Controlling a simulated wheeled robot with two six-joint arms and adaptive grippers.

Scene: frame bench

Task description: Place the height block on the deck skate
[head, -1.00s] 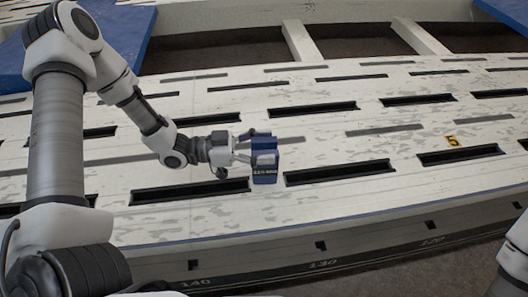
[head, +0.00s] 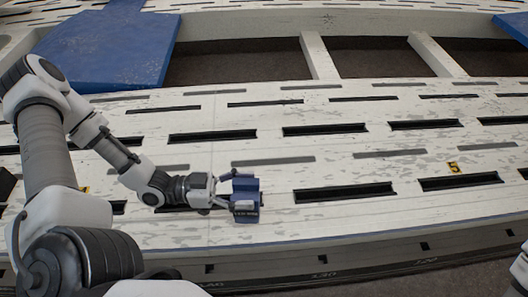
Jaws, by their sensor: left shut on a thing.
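I cannot make out a deck skate for certain. My right gripper is not in view; only a bit of my right arm shows at the lower right corner.
A blue panel (head: 108,45) lies at the back left. White crossbeams (head: 320,57) span a dark gap behind the deck. The front edge carries numbers.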

